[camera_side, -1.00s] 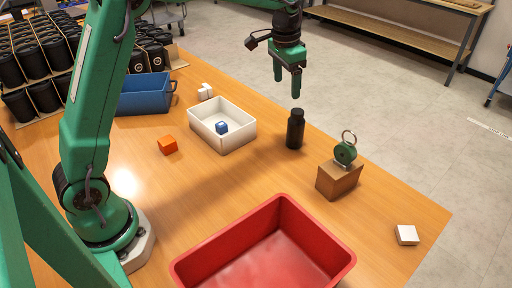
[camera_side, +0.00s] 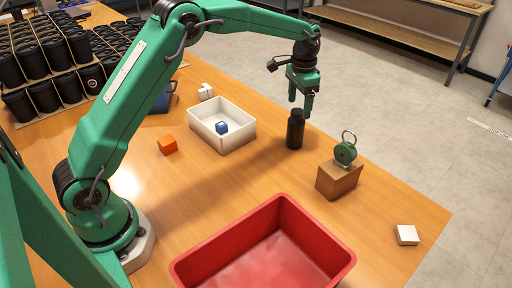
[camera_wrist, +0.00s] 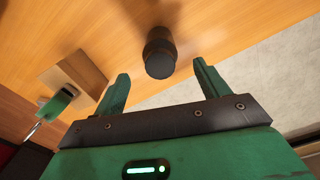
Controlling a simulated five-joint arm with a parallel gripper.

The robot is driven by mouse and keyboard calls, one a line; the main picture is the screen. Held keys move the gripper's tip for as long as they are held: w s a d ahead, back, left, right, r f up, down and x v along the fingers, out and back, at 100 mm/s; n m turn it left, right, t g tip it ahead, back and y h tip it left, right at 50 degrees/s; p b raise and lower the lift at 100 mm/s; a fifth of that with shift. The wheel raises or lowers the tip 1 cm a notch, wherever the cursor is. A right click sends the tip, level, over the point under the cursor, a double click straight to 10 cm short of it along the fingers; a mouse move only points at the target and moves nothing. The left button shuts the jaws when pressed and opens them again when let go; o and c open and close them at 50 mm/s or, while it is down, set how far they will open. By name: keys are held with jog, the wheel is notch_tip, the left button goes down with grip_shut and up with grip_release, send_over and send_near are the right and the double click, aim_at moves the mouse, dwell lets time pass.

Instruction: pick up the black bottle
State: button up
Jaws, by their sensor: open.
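The black bottle (camera_side: 295,132) stands upright on the wooden table, near its far edge. In the wrist view the bottle (camera_wrist: 160,55) shows from above, beyond and between the two green fingers. My gripper (camera_side: 300,108) is open and empty, with its fingertips close to the height of the bottle's cap. In the wrist view my gripper (camera_wrist: 160,80) has its fingers wide apart, one on each side of the bottle's line. I cannot tell whether a finger touches the bottle.
A wooden block (camera_side: 338,180) with a green ringed part (camera_side: 346,152) stands right of the bottle. A red bin (camera_side: 205,262) is in front. An orange cube (camera_side: 167,145) and a white block (camera_side: 407,235) lie apart.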

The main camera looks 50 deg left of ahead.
aim_at(299, 111)
jog(key=shift+f, duration=0.5)
jog(key=shift+f, duration=2.6)
jog(key=c, duration=1.1)
jog(key=shift+r, duration=0.25)
